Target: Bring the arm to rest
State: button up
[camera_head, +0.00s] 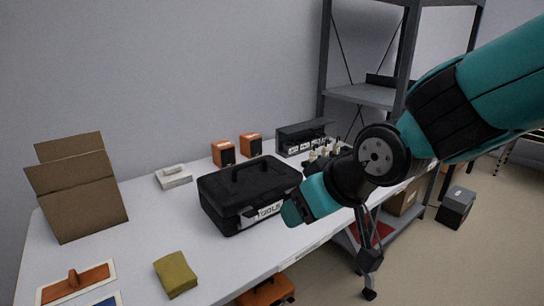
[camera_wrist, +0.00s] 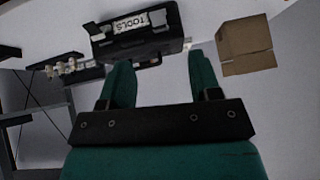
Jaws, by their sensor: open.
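My gripper (camera_wrist: 160,70) is open in the wrist view, with its two teal fingers spread apart and nothing held between them. The black toolbox (camera_wrist: 135,32) lies beyond the fingertips there. In the head view my arm reaches in from the right, bent at a dark joint, and its teal end overlaps the right side of the toolbox (camera_head: 245,188). I cannot tell the exact gap between them. The fingers are not clear in the head view.
The white table (camera_head: 130,225) holds a cardboard box (camera_head: 78,200), orange speakers (camera_head: 224,153), a white device (camera_head: 173,177), a yellow cloth (camera_head: 175,273) and an orange-topped trowel (camera_head: 75,283). A grey shelf (camera_head: 365,95) stands behind.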

jog(key=s+d+r+g, duration=0.1)
jog(key=s+d+g, duration=0.2)
jog(key=s, duration=0.5)
jog(key=s+d+g, duration=0.2)
jog(key=s+d, duration=0.2)
jog(key=s, duration=0.3)
notch_tip(320, 180, up, 14)
jog(key=s+g+p, duration=0.1)
jog(key=p, duration=1.3)
jog(key=shift+s+r+n+h, duration=0.2)
jog(key=shift+n+h, duration=0.1)
jog(key=shift+h, duration=0.1)
